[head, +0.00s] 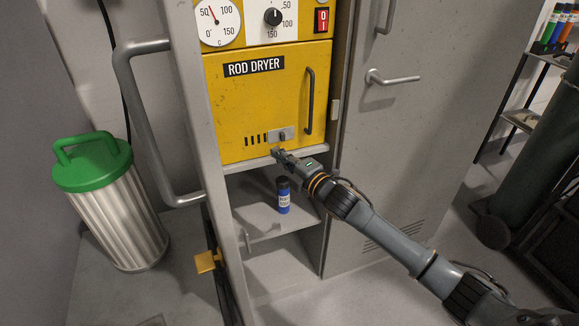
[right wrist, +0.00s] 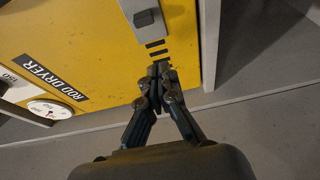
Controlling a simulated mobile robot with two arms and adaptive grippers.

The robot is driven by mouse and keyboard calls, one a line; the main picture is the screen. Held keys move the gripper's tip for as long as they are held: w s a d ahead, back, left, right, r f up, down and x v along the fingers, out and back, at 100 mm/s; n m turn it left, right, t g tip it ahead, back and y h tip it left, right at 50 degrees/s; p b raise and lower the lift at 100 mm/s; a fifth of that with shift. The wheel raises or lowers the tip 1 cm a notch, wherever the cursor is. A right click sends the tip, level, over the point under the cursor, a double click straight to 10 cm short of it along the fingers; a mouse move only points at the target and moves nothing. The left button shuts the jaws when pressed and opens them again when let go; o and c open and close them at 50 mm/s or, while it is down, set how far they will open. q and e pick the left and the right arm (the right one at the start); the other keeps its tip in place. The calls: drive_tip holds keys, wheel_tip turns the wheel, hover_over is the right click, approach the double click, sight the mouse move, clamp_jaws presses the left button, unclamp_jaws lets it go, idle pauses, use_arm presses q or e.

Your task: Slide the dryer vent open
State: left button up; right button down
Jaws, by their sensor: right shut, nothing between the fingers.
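The yellow rod dryer (head: 240,95) has a closed front with a black handle. Its vent is low on the front: a grey slide plate with a small dark knob (head: 282,135) and a row of dark slots (head: 256,140) uncovered to its left. My right gripper (head: 276,151) is shut and empty, just below the plate in the head view. In the right wrist view, the gripper's tips (right wrist: 159,68) are over the slot end of the vent, apart from the plate (right wrist: 146,18). The tips hide part of the slot row; contact with the panel cannot be told. My left gripper is out of view.
A blue bottle (head: 283,196) stands on the shelf under the dryer. A large grey bar handle (head: 145,120) sticks out at the left. A green-lidded bin (head: 90,165) stands further left. A grey cabinet door (head: 400,150) is at the right.

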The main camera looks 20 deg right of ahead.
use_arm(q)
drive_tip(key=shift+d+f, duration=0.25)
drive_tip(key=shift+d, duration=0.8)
use_arm(e)
drive_tip(key=v, duration=0.5)
drive_tip(key=shift+s+d, duration=0.15)
drive_tip(key=shift+s, duration=0.1)
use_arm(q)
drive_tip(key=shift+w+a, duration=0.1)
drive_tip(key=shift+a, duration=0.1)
